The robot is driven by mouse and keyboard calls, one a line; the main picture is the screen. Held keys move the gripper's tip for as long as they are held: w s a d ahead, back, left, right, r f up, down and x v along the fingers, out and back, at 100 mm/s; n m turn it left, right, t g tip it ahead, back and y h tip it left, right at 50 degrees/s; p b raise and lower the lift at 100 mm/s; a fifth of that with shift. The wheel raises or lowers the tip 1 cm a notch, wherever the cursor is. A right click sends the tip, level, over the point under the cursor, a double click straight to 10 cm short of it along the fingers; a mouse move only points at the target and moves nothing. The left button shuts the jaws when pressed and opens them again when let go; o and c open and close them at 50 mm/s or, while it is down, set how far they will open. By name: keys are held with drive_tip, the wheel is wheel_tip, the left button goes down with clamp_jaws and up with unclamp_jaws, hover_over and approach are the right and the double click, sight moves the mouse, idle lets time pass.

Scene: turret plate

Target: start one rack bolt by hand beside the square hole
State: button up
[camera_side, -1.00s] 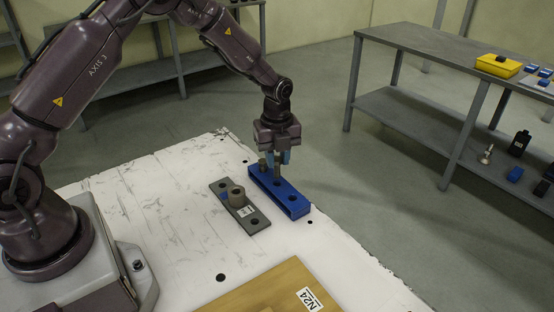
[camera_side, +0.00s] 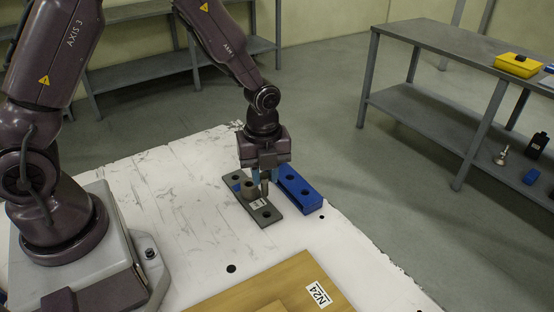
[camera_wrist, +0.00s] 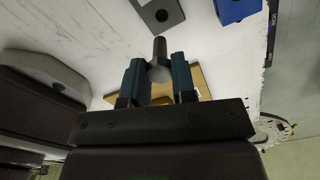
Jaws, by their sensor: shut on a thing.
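My gripper (camera_side: 264,178) is shut on a grey bolt (camera_wrist: 159,50), whose shank extends beyond the teal fingertips in the wrist view. In the side view the bolt hangs upright over the grey turret plate (camera_side: 268,208). It looks above the plate, near the round boss (camera_side: 249,187); the exact gap is unclear. The plate has a round hole near each end, a white label and a small blue patch beside the boss. I cannot make out a square hole.
A wooden board (camera_side: 272,288) labelled N24 lies at the table's front. The white table (camera_side: 185,190) is bare left of the plate, and its edge runs close beyond the rack. A grey bench (camera_side: 440,42) with a yellow box (camera_side: 518,65) stands apart at right.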

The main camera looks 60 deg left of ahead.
sight(266, 195)
drive_tip(key=shift+w+f, duration=0.1)
drive_tip(key=shift+f, duration=2.6)
drive_tip(key=n, duration=0.4)
drive_tip(key=shift+n, duration=0.3)
drive_tip(key=n, duration=1.7)
drive_tip(key=shift+f, duration=0.9)
drive_tip(key=shift+f+m, duration=0.15)
drive_tip(key=shift+m, duration=2.65)
